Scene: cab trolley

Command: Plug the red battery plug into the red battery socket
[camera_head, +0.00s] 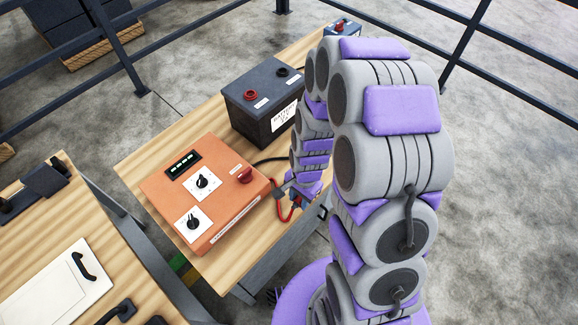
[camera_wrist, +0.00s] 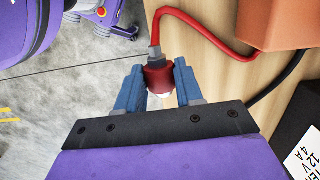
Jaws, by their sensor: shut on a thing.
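The red battery plug (camera_wrist: 158,78) is between the two blue fingers of my gripper (camera_wrist: 158,72) in the wrist view. The fingers are shut on it, and its red cable (camera_wrist: 200,33) runs from its grey end toward the orange charger. In the head view my gripper (camera_head: 301,201) is low beside the charger's right side, by the red cable (camera_head: 286,215), and the plug is hard to make out there. The red battery socket (camera_head: 251,94) is on top of the black battery (camera_head: 245,113). The plug and socket are well apart.
The orange charger (camera_head: 222,215) stands on the wooden table (camera_head: 145,155), with dials and a red knob (camera_head: 244,174). A black socket (camera_head: 283,71) is also on the battery. A black cable (camera_head: 268,160) runs between charger and battery. A blue box (camera_head: 343,29) stands at the far end.

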